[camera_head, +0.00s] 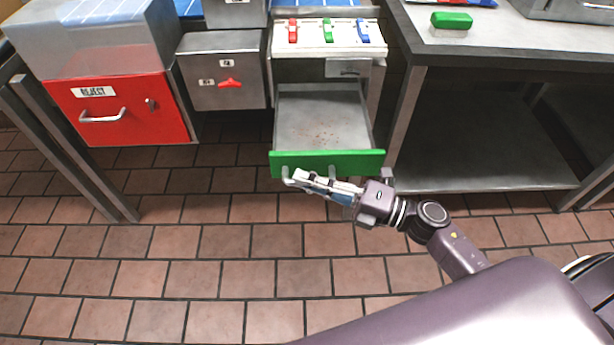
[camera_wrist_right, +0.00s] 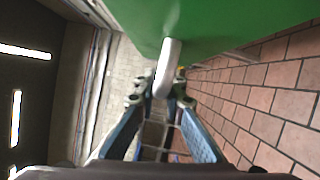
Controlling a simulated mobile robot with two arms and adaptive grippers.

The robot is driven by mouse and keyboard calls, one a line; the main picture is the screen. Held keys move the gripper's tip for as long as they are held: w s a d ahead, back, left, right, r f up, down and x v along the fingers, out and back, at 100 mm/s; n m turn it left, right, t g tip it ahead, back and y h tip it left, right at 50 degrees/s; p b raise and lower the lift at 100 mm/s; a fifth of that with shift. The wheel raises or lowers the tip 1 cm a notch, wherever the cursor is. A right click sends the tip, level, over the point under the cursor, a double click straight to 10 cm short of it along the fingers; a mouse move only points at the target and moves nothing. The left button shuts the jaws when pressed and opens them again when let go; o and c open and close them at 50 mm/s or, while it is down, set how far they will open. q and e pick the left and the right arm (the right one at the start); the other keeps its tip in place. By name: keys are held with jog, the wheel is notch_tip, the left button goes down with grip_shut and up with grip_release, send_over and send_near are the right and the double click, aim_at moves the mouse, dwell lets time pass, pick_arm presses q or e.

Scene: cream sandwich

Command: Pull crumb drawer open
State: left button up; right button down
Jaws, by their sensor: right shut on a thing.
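The crumb drawer (camera_head: 322,118) is a grey metal drawer with a green front (camera_head: 327,162), under the panel with coloured levers. It is pulled well out, and brown crumbs lie on its floor. My right gripper (camera_head: 296,178) is at the drawer's handle, just in front of the green front. In the right wrist view the gripper (camera_wrist_right: 160,92) is shut on the pale handle (camera_wrist_right: 170,62), which stands out from the green front. In the head view the gripper hides part of the handle. My left gripper is not in view.
A red reject bin (camera_head: 122,130) with a handle is at the left, and a grey box (camera_head: 228,95) with a red knob is beside the drawer. A steel table (camera_head: 510,55) with a green block (camera_head: 452,20) stands at the right. The tiled floor in front is clear.

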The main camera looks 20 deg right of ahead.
jog(key=c, duration=2)
grip_release()
jog(key=v, duration=1.2)
